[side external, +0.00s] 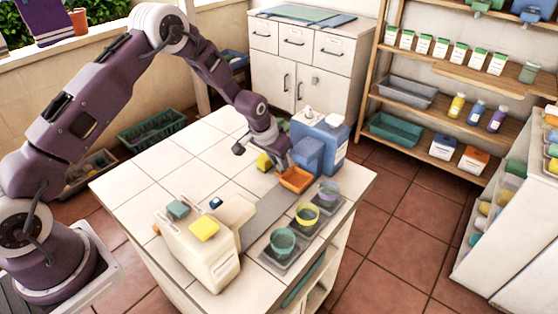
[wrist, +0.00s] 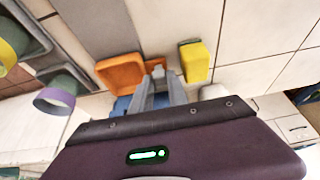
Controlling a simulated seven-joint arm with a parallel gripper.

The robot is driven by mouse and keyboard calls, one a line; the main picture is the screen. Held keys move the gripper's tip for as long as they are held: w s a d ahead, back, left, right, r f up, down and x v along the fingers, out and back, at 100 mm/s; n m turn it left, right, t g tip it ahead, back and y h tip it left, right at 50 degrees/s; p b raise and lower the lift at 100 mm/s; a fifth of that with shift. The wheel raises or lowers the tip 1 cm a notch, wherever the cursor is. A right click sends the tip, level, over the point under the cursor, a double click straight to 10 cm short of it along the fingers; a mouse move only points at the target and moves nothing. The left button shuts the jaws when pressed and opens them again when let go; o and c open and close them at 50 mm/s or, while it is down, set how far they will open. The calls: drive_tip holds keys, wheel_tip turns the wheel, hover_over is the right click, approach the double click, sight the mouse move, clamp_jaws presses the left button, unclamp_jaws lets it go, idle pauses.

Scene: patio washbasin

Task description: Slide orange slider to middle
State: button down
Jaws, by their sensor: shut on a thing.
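The orange slider (side external: 295,180) is a shallow, open tray-like piece at the far end of a grey strip (side external: 262,210) on the tiled counter, just in front of the blue dispenser (side external: 318,145). My gripper (side external: 284,166) reaches down to its left side. In the wrist view the orange slider (wrist: 120,76) lies beside my gripper's fingertips (wrist: 157,76), which are shut on a small orange part at its edge. The fingers hide some of that part. A yellow block (wrist: 194,62) stands apart from the fingers, to their right; it also shows in the side view (side external: 263,161).
A cream dispenser (side external: 205,243) with teal and yellow tops stands at the near end of the strip. Teal (side external: 283,243), yellow (side external: 307,215) and purple (side external: 328,192) cups stand in grey trays along the right edge. The counter's left part is clear.

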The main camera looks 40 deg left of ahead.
drive_tip(key=s, duration=1.1)
drive_tip(key=c, duration=1.6)
unclamp_jaws()
drive_tip(key=shift+o, duration=0.2)
drive_tip(key=v, duration=0.7)
drive_tip(key=shift+r, duration=0.15)
